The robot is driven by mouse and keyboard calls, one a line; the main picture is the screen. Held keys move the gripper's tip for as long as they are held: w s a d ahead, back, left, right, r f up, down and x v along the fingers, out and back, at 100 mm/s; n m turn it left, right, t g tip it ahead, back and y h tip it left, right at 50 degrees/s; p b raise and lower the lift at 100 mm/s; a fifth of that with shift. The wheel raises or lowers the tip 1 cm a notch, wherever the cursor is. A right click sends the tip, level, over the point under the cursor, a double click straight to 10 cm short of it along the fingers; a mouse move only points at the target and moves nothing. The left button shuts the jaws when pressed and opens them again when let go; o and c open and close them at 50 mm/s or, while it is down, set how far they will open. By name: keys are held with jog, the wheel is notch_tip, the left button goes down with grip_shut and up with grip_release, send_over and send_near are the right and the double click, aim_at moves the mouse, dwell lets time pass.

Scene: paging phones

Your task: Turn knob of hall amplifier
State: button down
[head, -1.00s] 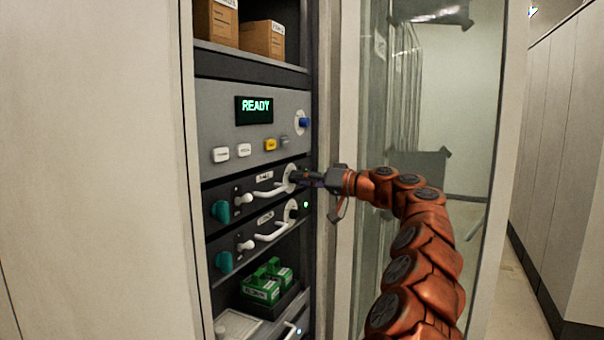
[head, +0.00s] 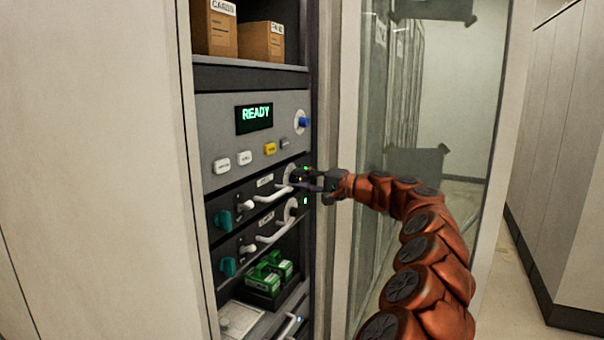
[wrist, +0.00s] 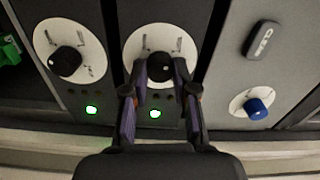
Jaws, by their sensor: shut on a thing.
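My gripper (head: 308,186) is at the right end of the upper of two dark amplifier panels (head: 257,196); I cannot read its label for certain. In the wrist view my gripper (wrist: 160,75) has its two fingers on either side of a black knob (wrist: 158,66), shut on it. The knob sits in the middle of a white marked dial (wrist: 160,40). A green lamp (wrist: 155,114) is lit beside this dial. The fingers partly hide the knob and the dial, so its exact setting is hard to tell.
The lower amplifier has a similar black knob (wrist: 66,60) and a lit green lamp (wrist: 91,109). A grey panel above has a READY display (head: 254,118), buttons and a blue knob (head: 304,122). White handles (head: 272,194) stick out close left of my gripper. A glass door (head: 400,110) stands right.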

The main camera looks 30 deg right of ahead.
jog(key=shift+m+p, duration=0.35)
jog(key=shift+m, duration=0.15)
jog(key=shift+f, duration=0.1)
jog(key=c, duration=0.9)
grip_release()
jog(key=shift+s+d, duration=0.1)
jog(key=v, duration=1.2)
